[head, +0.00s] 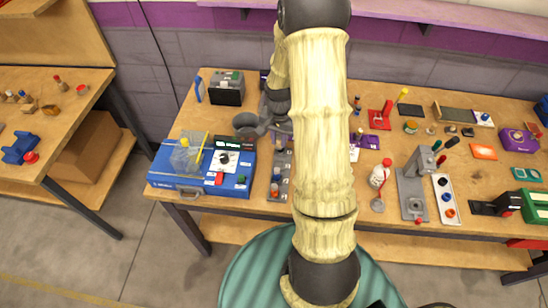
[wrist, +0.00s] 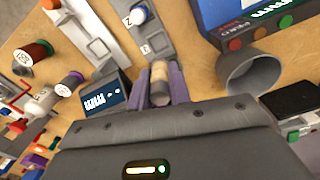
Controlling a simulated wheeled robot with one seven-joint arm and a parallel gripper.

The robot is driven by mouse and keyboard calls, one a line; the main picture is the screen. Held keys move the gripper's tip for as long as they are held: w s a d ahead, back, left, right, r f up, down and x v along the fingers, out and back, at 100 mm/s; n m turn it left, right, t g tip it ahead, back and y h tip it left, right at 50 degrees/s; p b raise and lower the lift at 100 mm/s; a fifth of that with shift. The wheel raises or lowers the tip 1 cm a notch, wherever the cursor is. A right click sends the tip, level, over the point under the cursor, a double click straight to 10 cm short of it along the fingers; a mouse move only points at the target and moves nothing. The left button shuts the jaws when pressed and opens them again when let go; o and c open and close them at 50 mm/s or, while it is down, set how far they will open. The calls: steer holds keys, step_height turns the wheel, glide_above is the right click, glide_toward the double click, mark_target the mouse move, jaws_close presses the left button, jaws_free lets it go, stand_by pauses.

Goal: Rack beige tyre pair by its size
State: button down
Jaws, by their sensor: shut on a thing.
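My gripper (wrist: 160,72) has two purple fingers shut on a beige cylindrical piece with a greyish near end, the beige tyre pair (wrist: 159,82). In the wrist view it is held in front of a long grey slotted track (wrist: 152,40) with number labels. A blue-and-white round piece (wrist: 138,15) sits in the track farther along. I cannot tell whether the held pair touches the track. In the head view the grey track (head: 279,182) stands right of the blue box, with small coloured pieces in it; my arm hides the fingers and the held pair.
A grey cup (wrist: 250,72) stands close on the right in the wrist view. A small dark display (wrist: 103,101) is close on the left. A blue box (head: 200,190) stands left of the track. The bench to the right holds many objects, including a white bottle (head: 380,174).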

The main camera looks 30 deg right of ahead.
mark_target(279, 146)
steer(key=shift+s+f, duration=0.1)
steer(key=shift+s, duration=0.1)
steer(key=shift+f, duration=0.3)
step_height(279, 146, down, 5)
steer(key=shift+w+p, duration=0.1)
steer(key=shift+p, duration=0.5)
steer(key=shift+f+p, duration=0.5)
steer(key=shift+f, duration=1.6)
steer(key=shift+f, duration=0.1)
steer(key=c, duration=1.3)
jaws_free()
